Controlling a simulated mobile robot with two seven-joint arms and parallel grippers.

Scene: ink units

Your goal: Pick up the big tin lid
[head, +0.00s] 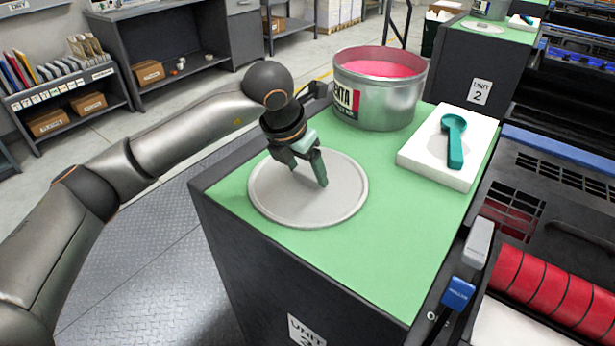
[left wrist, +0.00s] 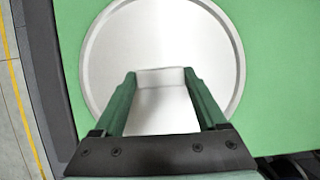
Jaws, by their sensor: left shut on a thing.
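The big tin lid (head: 275,205) is a round, pale grey metal disc with a raised rim. It lies flat at the green top's left side, and I cannot tell any gap beneath it. My left gripper (head: 308,176) reaches down over the lid's middle and is shut on it. In the left wrist view the lid (left wrist: 110,50) fills the centre, and the fingers of my left gripper (left wrist: 160,80) stand either side of a pale raised part, which looks like its grip. The open big tin (head: 400,100), with pink-red ink inside, stands behind the lid. My right gripper is not in view.
A white slab (head: 420,160) with a teal scoop (head: 454,140) lies to the right on the green top (head: 370,245). A press with red rollers (head: 540,285) stands at the right. The green top's front is clear.

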